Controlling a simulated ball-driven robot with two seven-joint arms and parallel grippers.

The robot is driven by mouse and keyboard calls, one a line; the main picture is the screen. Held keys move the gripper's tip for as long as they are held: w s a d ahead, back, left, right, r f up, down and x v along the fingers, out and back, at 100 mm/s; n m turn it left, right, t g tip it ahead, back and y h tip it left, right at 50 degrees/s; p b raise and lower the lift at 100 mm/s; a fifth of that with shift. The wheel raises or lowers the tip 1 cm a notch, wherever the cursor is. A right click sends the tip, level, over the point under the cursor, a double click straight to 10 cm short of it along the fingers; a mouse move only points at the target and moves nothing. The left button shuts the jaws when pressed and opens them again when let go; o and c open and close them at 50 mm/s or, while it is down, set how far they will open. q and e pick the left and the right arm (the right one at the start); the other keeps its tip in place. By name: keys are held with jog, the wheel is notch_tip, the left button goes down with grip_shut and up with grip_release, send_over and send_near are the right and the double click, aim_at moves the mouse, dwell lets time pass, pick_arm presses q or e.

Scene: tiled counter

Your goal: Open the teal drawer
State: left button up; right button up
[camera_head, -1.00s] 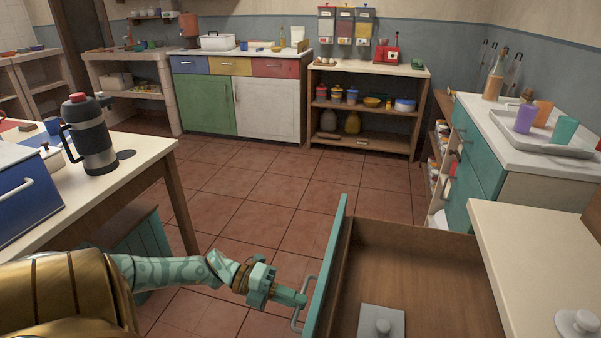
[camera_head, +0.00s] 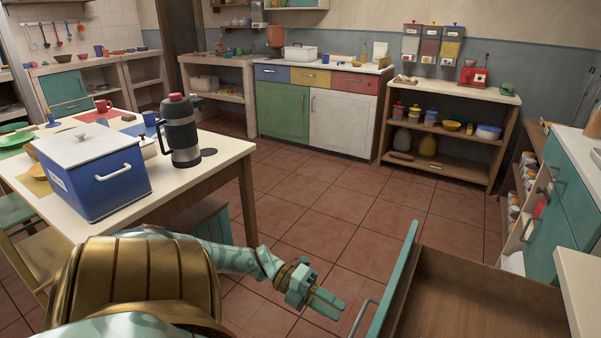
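The teal drawer (camera_head: 397,282) is pulled out at the lower right, with its wooden inside showing. Its front panel faces left and carries a pale bar handle (camera_head: 361,318). My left gripper (camera_head: 328,304) is just left of the handle, apart from it, with a small gap between. Its two teal fingers are parted and hold nothing. The near end of the drawer is cut off by the picture's bottom edge. My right gripper is out of view.
A table (camera_head: 222,150) at left bears a blue box (camera_head: 103,185) and a dark flask (camera_head: 181,135). Red tiled floor (camera_head: 345,205) is clear ahead. A counter edge (camera_head: 585,290) borders the drawer at right, and an open shelf unit (camera_head: 445,130) stands behind.

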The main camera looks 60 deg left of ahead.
pick_arm(q)
jog(key=v, duration=1.1)
jog(key=shift+s+a, duration=0.1)
